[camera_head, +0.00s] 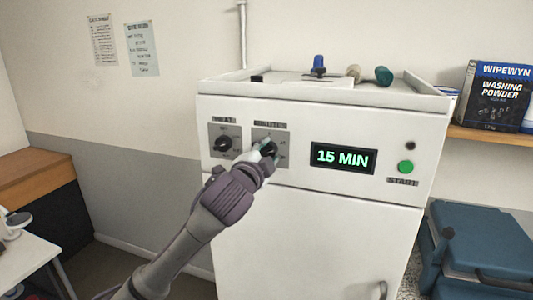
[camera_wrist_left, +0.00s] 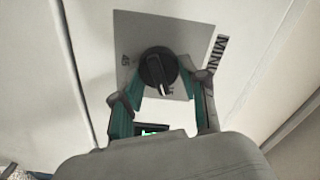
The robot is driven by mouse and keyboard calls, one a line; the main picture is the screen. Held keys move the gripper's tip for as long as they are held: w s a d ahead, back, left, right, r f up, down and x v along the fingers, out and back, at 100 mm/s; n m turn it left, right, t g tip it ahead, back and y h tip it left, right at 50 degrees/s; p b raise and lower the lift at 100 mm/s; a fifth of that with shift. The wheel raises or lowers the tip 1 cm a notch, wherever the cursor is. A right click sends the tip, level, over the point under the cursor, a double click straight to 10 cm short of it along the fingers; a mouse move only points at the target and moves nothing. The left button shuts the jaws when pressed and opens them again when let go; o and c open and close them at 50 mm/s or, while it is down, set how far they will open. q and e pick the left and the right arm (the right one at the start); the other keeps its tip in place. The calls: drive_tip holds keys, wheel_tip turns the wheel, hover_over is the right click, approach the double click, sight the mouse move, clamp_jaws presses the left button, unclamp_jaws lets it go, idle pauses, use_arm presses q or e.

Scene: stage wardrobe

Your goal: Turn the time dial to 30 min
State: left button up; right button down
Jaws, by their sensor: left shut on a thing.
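The time dial (camera_wrist_left: 158,66) is a round black knob with a pale pointer mark on a grey plate (camera_wrist_left: 190,28), on the front of a white machine (camera_head: 310,230). In the head view its plate (camera_head: 283,133) is partly covered by my gripper. My left gripper (camera_head: 266,148) is at the dial, its fingers on either side, shut on it; the fingers also show in the left wrist view (camera_wrist_left: 160,84). The display (camera_head: 343,158) right of the dial reads 15 MIN in green. My right gripper is in neither view.
The heat dial (camera_head: 223,143) is just left of the time dial. A green start button (camera_head: 406,167) is at the far right of the panel. Small objects, including a blue-topped one (camera_head: 319,63), stand on the machine's top. A washing powder box (camera_head: 497,96) sits on a shelf at right.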

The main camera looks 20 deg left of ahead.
use_arm(q)
drive_tip(key=m, duration=0.5)
drive_tip(key=shift+f+m, duration=0.15)
drive_tip(key=shift+m, duration=0.25)
drive_tip(key=m, duration=0.4)
drive_tip(key=shift+f+m, duration=0.15)
drive_tip(key=shift+m, duration=0.25)
drive_tip(key=o, duration=1.1)
drive_tip(key=shift+o, duration=0.2)
drive_tip(key=s, duration=1.2)
drive_tip(key=shift+a, duration=0.2)
